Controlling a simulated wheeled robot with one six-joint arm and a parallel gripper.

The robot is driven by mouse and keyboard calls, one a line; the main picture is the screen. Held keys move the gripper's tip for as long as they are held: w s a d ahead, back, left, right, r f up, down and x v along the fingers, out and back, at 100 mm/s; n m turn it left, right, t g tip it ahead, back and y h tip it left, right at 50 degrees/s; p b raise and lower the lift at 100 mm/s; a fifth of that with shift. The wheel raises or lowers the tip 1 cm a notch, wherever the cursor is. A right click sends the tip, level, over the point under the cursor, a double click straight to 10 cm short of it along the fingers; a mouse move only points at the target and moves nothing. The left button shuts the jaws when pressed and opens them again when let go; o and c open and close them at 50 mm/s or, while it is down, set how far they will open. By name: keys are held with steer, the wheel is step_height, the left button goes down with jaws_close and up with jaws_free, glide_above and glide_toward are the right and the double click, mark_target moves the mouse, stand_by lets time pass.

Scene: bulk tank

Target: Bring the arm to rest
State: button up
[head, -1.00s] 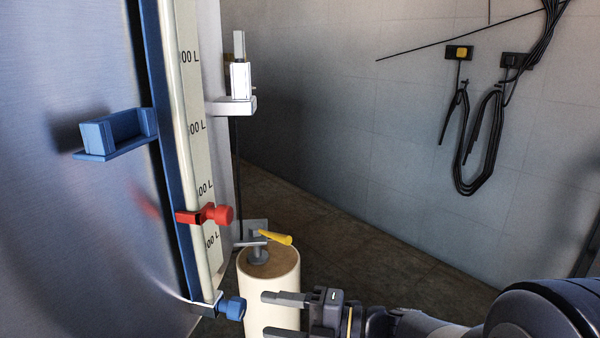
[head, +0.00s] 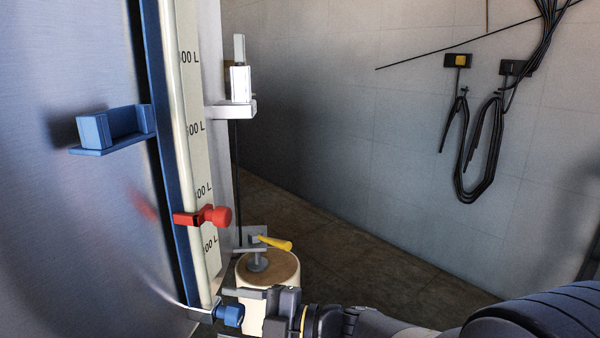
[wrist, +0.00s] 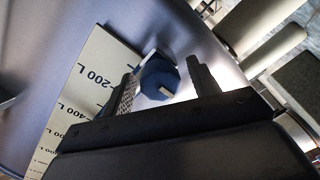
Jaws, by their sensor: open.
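My gripper (head: 224,314) is low in the head view, pointing left, open. Its fingers lie level with the blue knob (head: 234,315) at the foot of the gauge scale. In the wrist view, the blue knob (wrist: 158,78) shows between the two open fingers of my gripper (wrist: 164,66). The jaws are not closed on it; whether a finger touches it I cannot tell. My arm reaches in from the lower right and is not folded.
The steel tank (head: 70,230) fills the left, with a blue bracket (head: 115,129) and a red clamp (head: 204,217) above the knob. A pale cylinder (head: 272,268) with a yellow-handled valve (head: 274,243) stands close behind my gripper. Cables (head: 478,150) hang on the wall.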

steer(key=m+p, duration=0.2)
steer(key=m, duration=0.4)
steer(key=shift+r+m, duration=0.1)
steer(key=shift+m, duration=0.2)
steer(key=m+p, duration=0.1)
steer(key=m, duration=0.5)
steer(key=shift+p, duration=0.4)
steer(key=shift+d, duration=0.1)
